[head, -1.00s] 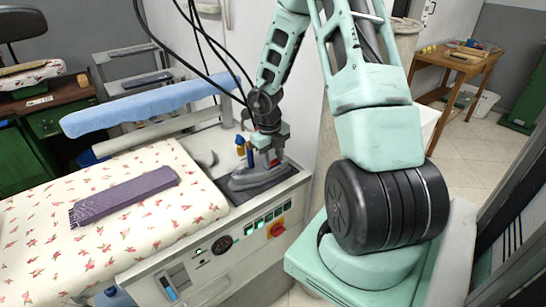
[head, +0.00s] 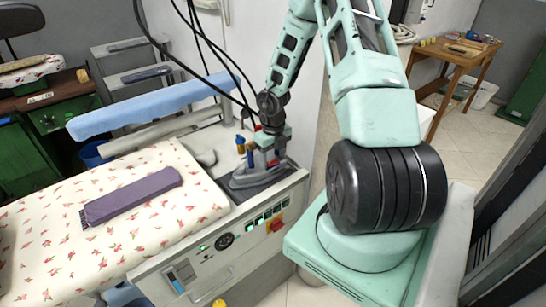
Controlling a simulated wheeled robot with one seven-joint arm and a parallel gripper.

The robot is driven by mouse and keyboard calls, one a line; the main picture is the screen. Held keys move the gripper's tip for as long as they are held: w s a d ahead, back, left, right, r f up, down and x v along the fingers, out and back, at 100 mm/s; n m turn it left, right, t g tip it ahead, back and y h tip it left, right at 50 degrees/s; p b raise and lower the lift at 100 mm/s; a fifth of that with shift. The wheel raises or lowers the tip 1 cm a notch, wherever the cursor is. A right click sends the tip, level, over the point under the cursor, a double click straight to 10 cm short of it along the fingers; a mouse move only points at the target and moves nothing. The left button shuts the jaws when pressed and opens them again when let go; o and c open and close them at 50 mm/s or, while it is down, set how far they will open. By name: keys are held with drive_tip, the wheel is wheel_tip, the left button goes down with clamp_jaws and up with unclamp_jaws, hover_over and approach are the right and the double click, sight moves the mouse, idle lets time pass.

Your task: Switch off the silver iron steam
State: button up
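The silver iron (head: 250,179) rests flat on a dark pad at the right end of the ironing station. My gripper (head: 271,150) is at the iron's handle, above its body. The fingers are small and partly merged with the handle, so I cannot tell whether they are open or shut, or touching it. The station's front control panel (head: 228,258) carries a round dial (head: 224,241), a row of green-lit switches (head: 264,218) and a red knob on a yellow plate (head: 276,224). The panel labels are too small to read.
A flower-print padded board (head: 130,230) with a folded purple cloth (head: 132,197) fills the left. A blue sleeve board (head: 150,105) stands behind it. Black cables hang above. A wooden table (head: 458,66) stands at the back right.

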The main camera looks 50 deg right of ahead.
sight(273, 163)
wheel_tip(273, 163, up, 17)
drive_tip(key=p, duration=0.2)
drive_tip(key=shift+r, duration=0.2)
idle(0.8)
